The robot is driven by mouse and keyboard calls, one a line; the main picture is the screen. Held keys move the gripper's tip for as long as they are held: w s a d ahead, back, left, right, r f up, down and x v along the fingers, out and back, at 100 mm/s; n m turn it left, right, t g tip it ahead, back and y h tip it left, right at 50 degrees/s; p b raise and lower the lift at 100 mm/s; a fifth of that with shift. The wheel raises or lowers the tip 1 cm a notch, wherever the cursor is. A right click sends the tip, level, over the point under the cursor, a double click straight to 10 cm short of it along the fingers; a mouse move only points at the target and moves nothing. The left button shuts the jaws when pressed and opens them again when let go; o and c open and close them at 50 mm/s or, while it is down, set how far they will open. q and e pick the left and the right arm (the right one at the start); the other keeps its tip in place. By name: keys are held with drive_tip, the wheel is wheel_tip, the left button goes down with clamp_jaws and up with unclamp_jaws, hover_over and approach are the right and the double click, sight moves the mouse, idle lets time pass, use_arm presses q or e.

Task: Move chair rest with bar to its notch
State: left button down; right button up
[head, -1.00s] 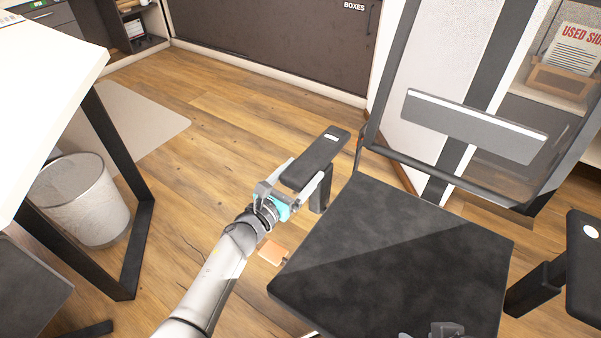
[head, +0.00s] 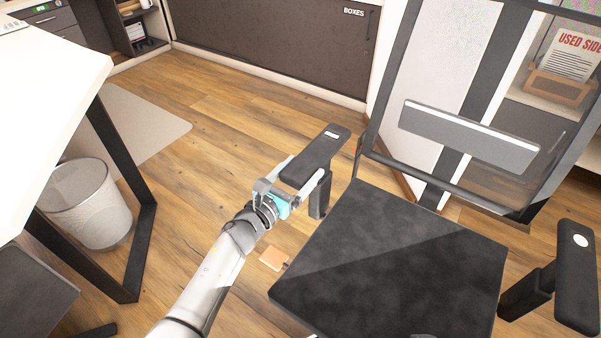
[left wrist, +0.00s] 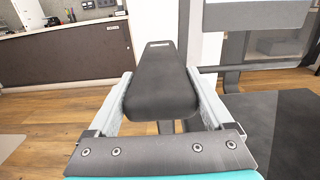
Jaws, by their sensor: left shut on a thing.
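The chair's left armrest (head: 312,160) is a dark pad with a short white bar mark near its far end, on a dark upright post (head: 319,195). My left gripper (head: 302,190) is shut on this pad, with one finger along each side. In the left wrist view the pad (left wrist: 160,92) lies between the two pale fingers (left wrist: 160,110), with its bar mark at the far end. The other armrest (head: 576,275) carries a white round mark. No notch can be made out.
The dark seat (head: 395,265) and framed backrest (head: 470,140) are right of my left gripper. A white desk (head: 50,95) with dark legs and a wire bin (head: 88,205) stand at left. An orange block (head: 273,258) lies on the floor. Open wooden floor lies beyond the armrest.

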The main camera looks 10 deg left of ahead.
use_arm(q)
drive_tip(key=shift+w+r, duration=0.1)
drive_tip(key=shift+r, duration=0.15)
use_arm(e)
drive_tip(key=shift+f, duration=0.1)
use_arm(q)
unclamp_jaws()
drive_tip(key=shift+f, duration=0.15)
drive_tip(key=shift+s+a, duration=0.1)
drive_tip(key=shift+s, duration=0.2)
use_arm(e)
drive_tip(key=shift+s+f+p, duration=0.25)
drive_tip(key=shift+f+p, duration=0.1)
drive_tip(key=shift+f, duration=0.65)
use_arm(q)
drive_tip(key=v, duration=1.4)
drive_tip(key=shift+s, duration=0.3)
use_arm(e)
drive_tip(key=shift+w+r, duration=0.15)
drive_tip(key=shift+r, duration=0.15)
use_arm(q)
drive_tip(key=shift+a, duration=0.1)
use_arm(e)
drive_tip(key=shift+s+f, duration=0.1)
drive_tip(key=shift+s, duration=0.1)
use_arm(q)
drive_tip(key=shift+s, duration=0.1)
use_arm(e)
drive_tip(key=shift+s, duration=0.1)
